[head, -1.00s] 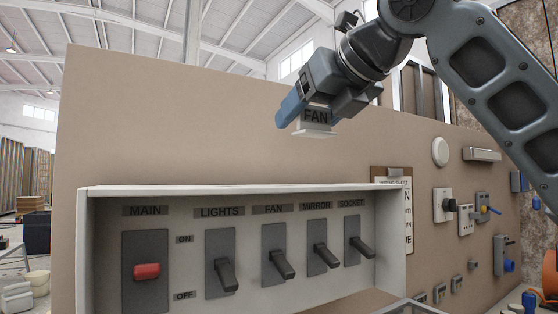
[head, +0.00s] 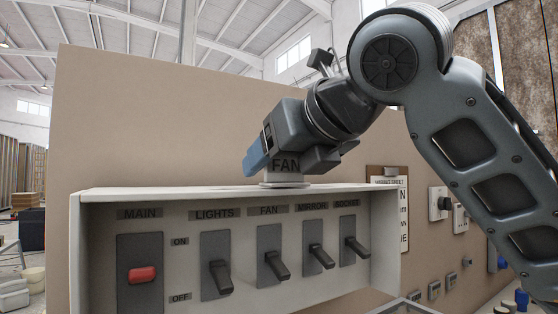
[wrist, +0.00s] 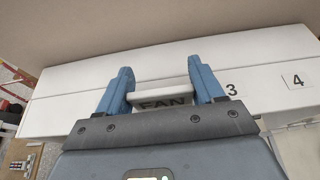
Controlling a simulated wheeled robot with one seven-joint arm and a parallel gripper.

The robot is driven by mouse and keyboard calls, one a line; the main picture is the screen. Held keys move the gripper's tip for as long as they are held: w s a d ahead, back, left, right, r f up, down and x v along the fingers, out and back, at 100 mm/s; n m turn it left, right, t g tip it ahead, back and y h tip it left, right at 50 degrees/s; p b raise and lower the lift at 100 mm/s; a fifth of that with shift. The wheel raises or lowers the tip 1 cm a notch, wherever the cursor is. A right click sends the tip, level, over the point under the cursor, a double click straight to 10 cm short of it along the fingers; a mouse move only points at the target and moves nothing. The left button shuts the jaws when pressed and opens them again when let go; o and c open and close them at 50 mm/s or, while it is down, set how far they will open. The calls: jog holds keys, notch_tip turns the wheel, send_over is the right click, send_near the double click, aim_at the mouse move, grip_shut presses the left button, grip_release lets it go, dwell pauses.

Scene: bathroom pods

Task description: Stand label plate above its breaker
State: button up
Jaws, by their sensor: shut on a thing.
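My gripper (head: 284,160) is shut on the FAN label plate (head: 286,167), a small grey plate with dark letters on a pale foot. The plate is upright at the top of the white breaker box (head: 160,191), roughly above the FAN breaker (head: 272,255). Its foot looks at or just above the box top; I cannot tell if it touches. In the wrist view the plate (wrist: 164,101) sits between the blue fingers, over the white box top (wrist: 70,95). Numbers 3 and 4 show on the top to its right; any others are hidden by my gripper.
The box holds the MAIN breaker with a red switch (head: 142,275), and the LIGHTS (head: 215,265), MIRROR (head: 319,246) and SOCKET (head: 354,238) breakers. A beige wall panel (head: 150,120) stands behind. A clipboard (head: 402,210) hangs at right. The box top left of my gripper is clear.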

jog(key=shift+f, duration=0.15)
jog(key=o, duration=1)
jog(key=shift+s+d+r, duration=0.1)
jog(key=shift+s+r, duration=0.05)
jog(key=shift+r, duration=0.05)
jog(key=b+v, duration=0.1)
jog(key=v, duration=1)
jog(key=shift+s+d+r, duration=0.15)
jog(key=shift+s, duration=0.1)
